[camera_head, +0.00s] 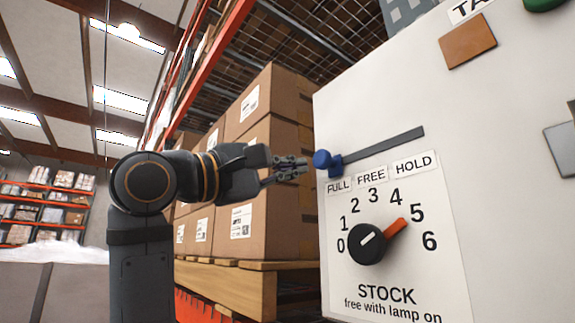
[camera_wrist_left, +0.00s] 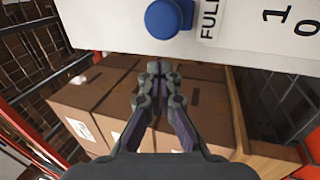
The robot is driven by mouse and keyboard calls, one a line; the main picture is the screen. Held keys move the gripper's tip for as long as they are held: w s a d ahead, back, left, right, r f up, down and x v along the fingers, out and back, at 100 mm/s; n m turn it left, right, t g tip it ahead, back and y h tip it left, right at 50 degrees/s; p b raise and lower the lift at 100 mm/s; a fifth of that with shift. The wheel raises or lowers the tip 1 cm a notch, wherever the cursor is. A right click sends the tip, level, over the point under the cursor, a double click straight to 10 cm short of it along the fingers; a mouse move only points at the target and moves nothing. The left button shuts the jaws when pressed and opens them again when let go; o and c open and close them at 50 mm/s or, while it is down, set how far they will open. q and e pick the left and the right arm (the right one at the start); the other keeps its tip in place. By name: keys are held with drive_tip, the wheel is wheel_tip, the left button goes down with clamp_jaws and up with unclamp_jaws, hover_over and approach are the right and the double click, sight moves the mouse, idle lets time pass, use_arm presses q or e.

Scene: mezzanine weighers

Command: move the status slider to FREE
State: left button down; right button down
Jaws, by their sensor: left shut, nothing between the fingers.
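The status slider's blue knob (camera_head: 322,159) sits at the left end of its dark slot (camera_head: 385,146), above the FULL label (camera_head: 339,185). The FREE label (camera_head: 372,176) is to the right of FULL, and HOLD is beyond it. In the left wrist view the blue knob (camera_wrist_left: 164,18) is at the top, beside the word FULL. My left gripper (camera_head: 304,167) is shut and empty, just left of the knob and apart from it in the head view. Its closed fingers (camera_wrist_left: 159,70) point toward the knob in the wrist view. My right gripper is not in view.
Below the slider is a STOCK dial (camera_head: 367,244) with an orange pointer toward 5. A brown square plate (camera_head: 467,42) is on the white panel (camera_head: 520,220) at upper right. Stacked cartons (camera_head: 270,215) on a pallet (camera_head: 235,287) stand behind my left gripper.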

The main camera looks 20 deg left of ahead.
sight(327, 163)
use_arm(q)
drive_tip(key=shift+w+d, duration=0.1)
drive_tip(key=shift+w, duration=0.1)
drive_tip(key=shift+w+d, duration=0.45)
drive_tip(key=shift+w, duration=0.05)
idle(0.4)
drive_tip(key=shift+s+d, duration=0.6)
drive_tip(key=shift+d, duration=0.2)
